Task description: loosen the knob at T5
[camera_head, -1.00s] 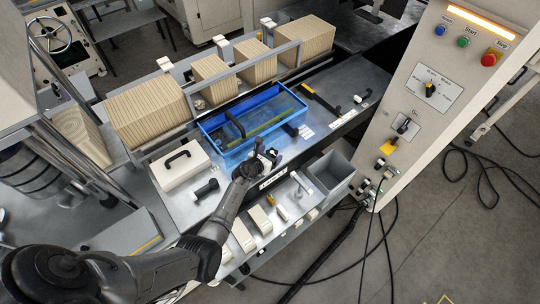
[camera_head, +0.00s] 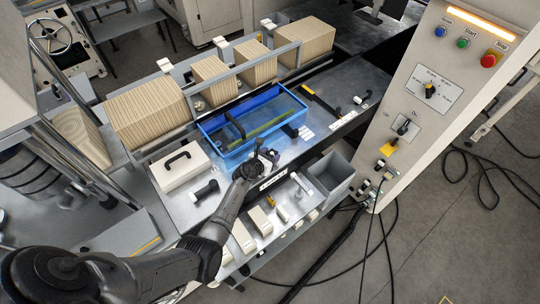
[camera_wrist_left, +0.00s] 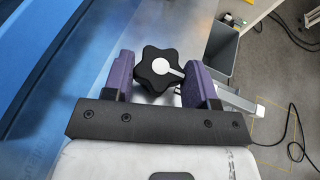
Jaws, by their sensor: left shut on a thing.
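A black star-shaped knob (camera_wrist_left: 158,68) with a white pointer line shows in the left wrist view, between the two purple fingers of my left gripper (camera_wrist_left: 160,66). The fingers are shut on its sides. The pointer line runs to the right. In the head view my left gripper (camera_head: 264,160) is at the front edge of the grey table, just in front of the blue tray, and mostly hides the knob. I cannot read a T5 label. My right gripper is not in view.
The blue tray (camera_head: 208,128) stands right behind the gripper. A white box with a black handle (camera_head: 180,170) and a black-handled lever (camera_head: 206,190) are to the left. A grey open bin (camera_head: 334,173) is at right, near the control panel (camera_head: 440,130). Cables lie on the floor.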

